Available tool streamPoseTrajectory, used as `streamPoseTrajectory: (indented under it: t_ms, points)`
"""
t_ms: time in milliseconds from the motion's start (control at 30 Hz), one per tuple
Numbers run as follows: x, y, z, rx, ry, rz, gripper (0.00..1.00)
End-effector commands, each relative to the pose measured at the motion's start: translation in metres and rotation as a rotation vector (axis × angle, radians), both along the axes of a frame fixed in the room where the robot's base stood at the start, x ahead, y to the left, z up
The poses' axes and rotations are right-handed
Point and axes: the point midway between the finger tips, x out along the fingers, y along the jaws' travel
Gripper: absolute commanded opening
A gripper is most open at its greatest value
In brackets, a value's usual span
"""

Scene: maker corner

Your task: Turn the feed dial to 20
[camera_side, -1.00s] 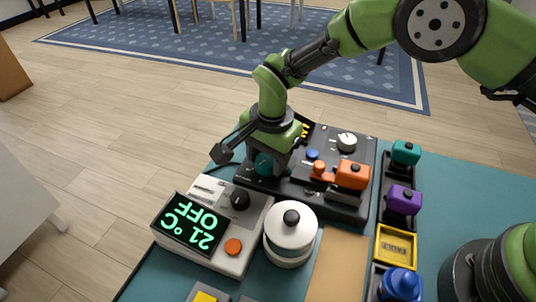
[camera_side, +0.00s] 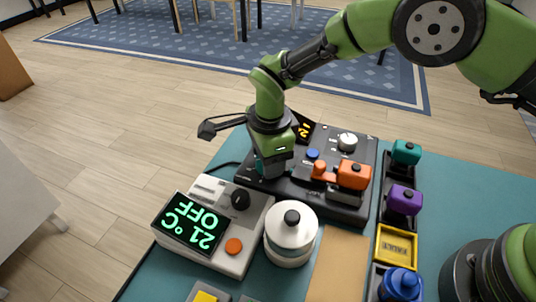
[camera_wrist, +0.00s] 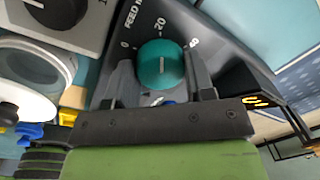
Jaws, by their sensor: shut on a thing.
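The feed dial (camera_wrist: 160,68) is a round teal knob on the dark control panel (camera_side: 345,207). In the wrist view, its scale shows 0 at the left, 20 at the top and a larger number at the right. A short white line on the dial points up, roughly toward the 20. My gripper (camera_wrist: 160,62) is shut on the dial, one grey finger on each side. In the side view my gripper (camera_side: 268,172) points down at the panel's left part and hides most of the dial. A display (camera_side: 304,128) with yellow digits stands behind it, its reading unclear.
A heater unit (camera_side: 260,212) reading 21 °C OFF and a white lidded pot (camera_side: 289,240) stand close in front. The panel also has a white knob (camera_side: 347,142), a blue button (camera_side: 313,154) and an orange part (camera_side: 353,175). Colored blocks stand at the right.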

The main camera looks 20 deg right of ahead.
Motion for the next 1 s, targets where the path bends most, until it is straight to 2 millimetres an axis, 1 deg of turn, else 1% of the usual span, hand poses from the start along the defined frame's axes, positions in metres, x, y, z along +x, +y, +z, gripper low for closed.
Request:
streamPoseTrajectory:
  t_ms: [400,433,467,500,533,833,933,1000]
  points:
    - [0.001,-0.001,0.0,-0.001,0.0,-0.007,0.26]
    - [0.001,-0.001,0.0,-0.001,0.0,-0.007,0.54]
    - [0.001,-0.001,0.0,-0.001,0.0,-0.007,0.61]
    - [0.0,-0.001,0.0,-0.001,0.0,-0.007,0.7]
    - [0.0,-0.001,0.0,-0.001,0.0,-0.007,0.75]
    - [0.0,0.0,0.002,-0.001,0.0,-0.006,0.75]
    - [0.0,0.0,0.012,0.0,-0.002,-0.006,0.75]
    - [-0.001,0.0,0.025,0.001,-0.004,-0.006,0.75]
